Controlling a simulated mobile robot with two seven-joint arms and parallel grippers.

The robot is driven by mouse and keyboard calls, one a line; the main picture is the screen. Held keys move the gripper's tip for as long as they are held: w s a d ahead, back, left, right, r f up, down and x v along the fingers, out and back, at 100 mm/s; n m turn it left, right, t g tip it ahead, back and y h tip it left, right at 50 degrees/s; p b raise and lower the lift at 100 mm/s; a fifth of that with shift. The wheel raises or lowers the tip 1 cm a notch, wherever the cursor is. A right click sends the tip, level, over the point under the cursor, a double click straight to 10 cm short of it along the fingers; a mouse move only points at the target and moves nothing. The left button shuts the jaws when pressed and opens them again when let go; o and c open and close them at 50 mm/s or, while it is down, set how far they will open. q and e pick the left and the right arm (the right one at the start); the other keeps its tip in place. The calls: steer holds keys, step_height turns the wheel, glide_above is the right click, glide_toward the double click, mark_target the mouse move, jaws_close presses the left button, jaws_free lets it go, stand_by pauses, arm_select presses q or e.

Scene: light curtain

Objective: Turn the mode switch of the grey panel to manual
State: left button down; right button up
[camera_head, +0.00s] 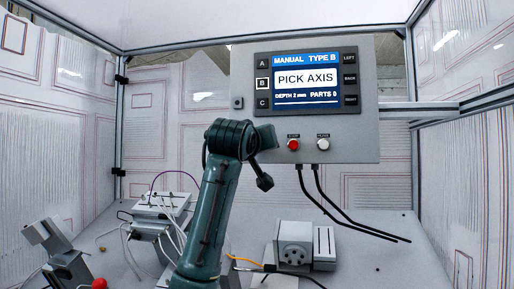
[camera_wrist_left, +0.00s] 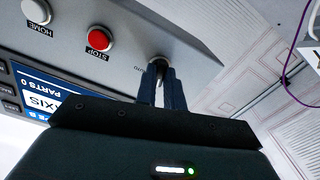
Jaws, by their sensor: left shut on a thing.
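The grey panel (camera_head: 350,142) hangs at the back, and its screen (camera_head: 304,80) reads MANUAL TYPE B and PICK AXIS. It also shows in the left wrist view (camera_wrist_left: 190,38). My left gripper (camera_head: 264,136) is at the panel's lower left. In the left wrist view its two dark fingers (camera_wrist_left: 160,84) are shut on the mode switch (camera_wrist_left: 158,62), a small round knob beside the red STOP button (camera_wrist_left: 99,39). The fingers cover most of the knob, so its pointer cannot be read. The arm hides the switch in the head view. My right gripper is not in view.
The red button (camera_head: 293,145) and a white HOME button (camera_head: 323,144) sit right of my gripper. Black cables (camera_head: 345,215) hang below the panel. Grey fixtures (camera_head: 293,245) stand on the table below. White patterned curtains enclose the sides.

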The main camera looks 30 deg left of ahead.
arm_select(q)
steer(key=n, duration=0.5)
steer(key=shift+n, duration=0.4)
stand_by(0.4)
steer(key=c, duration=1.5)
jaws_free()
